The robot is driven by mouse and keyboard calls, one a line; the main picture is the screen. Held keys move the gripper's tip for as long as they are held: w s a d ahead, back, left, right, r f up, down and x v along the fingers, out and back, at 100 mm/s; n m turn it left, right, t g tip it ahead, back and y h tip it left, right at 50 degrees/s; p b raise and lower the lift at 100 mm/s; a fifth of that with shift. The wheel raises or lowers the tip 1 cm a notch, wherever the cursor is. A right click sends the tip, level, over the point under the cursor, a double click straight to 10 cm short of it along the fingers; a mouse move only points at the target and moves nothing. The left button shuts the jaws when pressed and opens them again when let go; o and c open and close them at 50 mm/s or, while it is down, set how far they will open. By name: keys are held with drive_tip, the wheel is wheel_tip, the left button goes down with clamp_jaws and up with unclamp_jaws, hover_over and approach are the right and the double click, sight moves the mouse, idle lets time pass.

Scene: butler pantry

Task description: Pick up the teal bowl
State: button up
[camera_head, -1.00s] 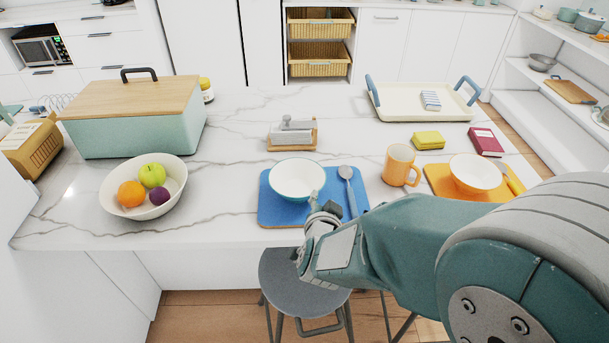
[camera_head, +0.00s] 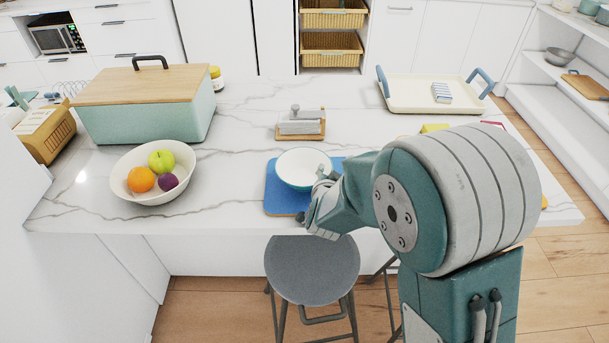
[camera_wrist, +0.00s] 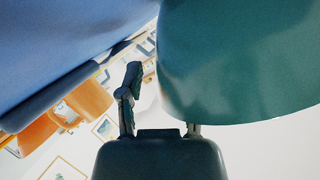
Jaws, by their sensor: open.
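The teal bowl (camera_head: 303,168), white inside and teal outside, stands upright on a blue mat (camera_head: 284,202) near the counter's front edge. My gripper (camera_head: 327,181) is at the bowl's right front rim, and its fingertips are hard to make out in the head view. In the wrist view the bowl's teal outside (camera_wrist: 240,60) fills the upper right, very close. My open gripper (camera_wrist: 160,105) has its left finger in plain sight, while most of the right finger is hidden behind the bowl. I cannot tell whether either finger touches it. The blue mat (camera_wrist: 60,40) fills the upper left.
A fruit bowl (camera_head: 122,186) and a lidded teal box (camera_head: 140,125) stand left. A grey butter dish (camera_head: 301,125) is behind the bowl. A cream tray (camera_head: 410,95) is at the back right. My arm hides much of the counter's right side. A stool (camera_head: 312,262) stands in front.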

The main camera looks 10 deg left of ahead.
drive_tip(key=shift+a, duration=0.3)
clamp_jaws()
drive_tip(key=shift+d+r, duration=0.1)
drive_tip(key=shift+r, duration=0.25)
wheel_tip(320, 180, up, 2)
drive_tip(key=shift+r, duration=0.2)
drive_tip(key=s+d+r, duration=0.6)
drive_tip(key=s+r, duration=0.4)
drive_tip(key=s, duration=0.2)
drive_tip(key=shift+s+d, duration=0.2)
drive_tip(key=shift+d, duration=0.2)
drive_tip(key=shift+s, duration=0.1)
